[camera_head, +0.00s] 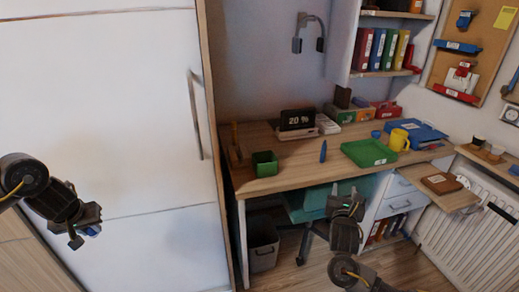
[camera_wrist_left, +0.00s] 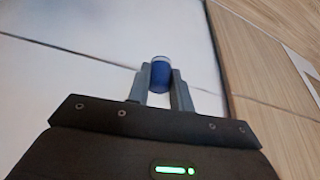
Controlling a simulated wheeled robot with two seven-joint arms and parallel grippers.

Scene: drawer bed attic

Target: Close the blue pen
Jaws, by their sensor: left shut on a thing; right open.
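A small blue pointed object, which looks like the blue pen (camera_head: 323,151), stands upright on the desk between the green box and the green tray. My left gripper (camera_head: 86,234) is far to the left of it, in front of the white wardrobe. In the left wrist view its two fingers are shut on a short blue cylinder (camera_wrist_left: 161,76) with a pale rim, which looks like the pen's cap. My right gripper (camera_head: 350,196) is open and empty, in front of the desk's front edge, below and right of the blue pen.
The wooden desk (camera_head: 290,175) carries a green box (camera_head: 265,164), a green tray (camera_head: 369,153), a yellow mug (camera_head: 398,140) and a clock (camera_head: 297,120). A chair (camera_head: 310,205) stands under it. The white wardrobe (camera_head: 110,100) with a long handle fills the left.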

